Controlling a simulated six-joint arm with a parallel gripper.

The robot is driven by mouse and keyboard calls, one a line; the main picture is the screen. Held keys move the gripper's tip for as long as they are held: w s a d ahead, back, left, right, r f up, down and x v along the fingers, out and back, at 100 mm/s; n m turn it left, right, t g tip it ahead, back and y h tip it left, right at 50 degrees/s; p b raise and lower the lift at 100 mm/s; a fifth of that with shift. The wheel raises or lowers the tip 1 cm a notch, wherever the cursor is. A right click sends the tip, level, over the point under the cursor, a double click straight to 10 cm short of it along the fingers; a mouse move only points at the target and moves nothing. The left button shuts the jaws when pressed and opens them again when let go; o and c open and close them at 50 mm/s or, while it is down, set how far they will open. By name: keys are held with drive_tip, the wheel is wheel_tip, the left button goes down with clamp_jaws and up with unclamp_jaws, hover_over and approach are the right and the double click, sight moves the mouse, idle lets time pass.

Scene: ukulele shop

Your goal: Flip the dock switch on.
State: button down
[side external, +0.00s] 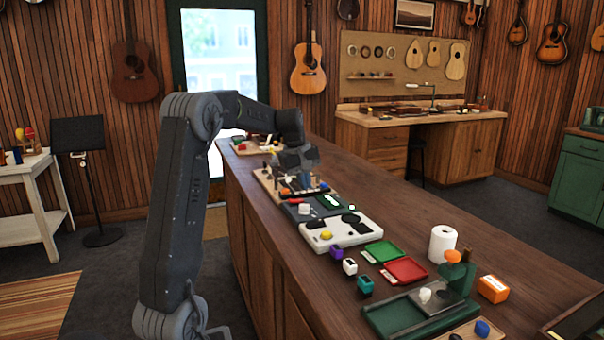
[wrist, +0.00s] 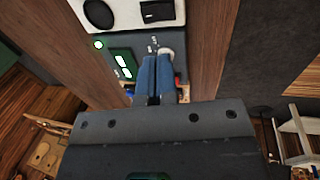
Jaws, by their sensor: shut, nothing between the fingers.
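The dock is a dark grey panel (side external: 289,212) on the long counter. It has a lit green screen (side external: 328,201), also in the wrist view (wrist: 122,65), and a white rounded part (side external: 304,209), also in the wrist view (wrist: 166,53). I cannot tell which part is the switch or its position. My gripper (wrist: 157,58) has blue fingers, shut and empty, pointing at the dock beside the white part. Contact cannot be told. The fingers hide part of the dock.
A white panel (side external: 365,234) with black pads and a yellow button adjoins the dock. A wooden tray (side external: 262,178) with small parts lies behind it. Green (side external: 382,250) and red (side external: 407,270) trays, small colored blocks and a paper roll (side external: 442,244) stand nearer the camera.

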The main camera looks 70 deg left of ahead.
sight(320, 220)
drive_tip(key=shift+v, duration=1.5)
drive_tip(key=shift+w+t, duration=0.3)
drive_tip(key=shift+w, duration=0.3)
drive_tip(key=x, duration=1.4)
